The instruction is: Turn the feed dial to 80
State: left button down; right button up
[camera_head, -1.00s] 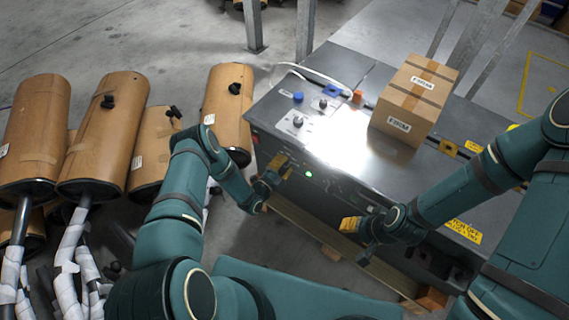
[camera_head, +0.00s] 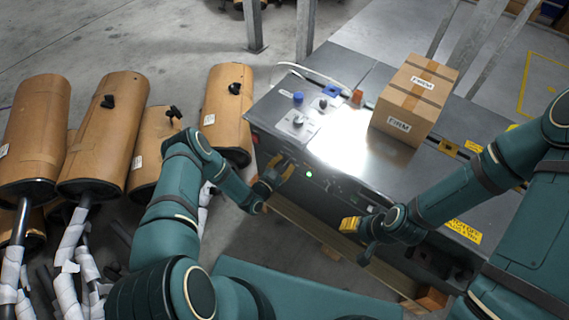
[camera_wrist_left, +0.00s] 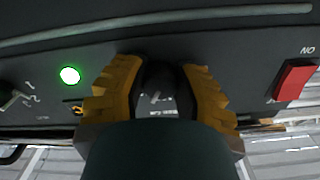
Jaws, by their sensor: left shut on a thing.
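My left gripper (camera_head: 281,169) is at the front panel of the grey machine (camera_head: 262,113), left of the green light. In the left wrist view its yellow fingers (camera_wrist_left: 160,88) are shut on a dark dial (camera_wrist_left: 158,76), one finger on each side. Small white markings show by the dial but are too blurred to read, so its setting cannot be told. The dial is hidden by the gripper in the head view. My right gripper (camera_head: 350,224) hangs in front of the machine, clear of the panel; its finger opening is not clear.
A cardboard box (camera_head: 417,92) stands on the machine top. Mufflers (camera_head: 108,135) lie at the left.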

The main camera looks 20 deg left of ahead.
pick_arm(q)
jog(key=n, duration=0.7)
jog(key=shift+f, duration=0.1)
jog(key=n, duration=0.6)
jog(key=shift+n, duration=0.3)
jog(key=shift+d, duration=0.1)
jog(key=c, duration=0.6)
grip_release()
jog(key=shift+c, duration=0.2)
jog(key=shift+s, duration=0.1)
jog(key=v, duration=1.2)
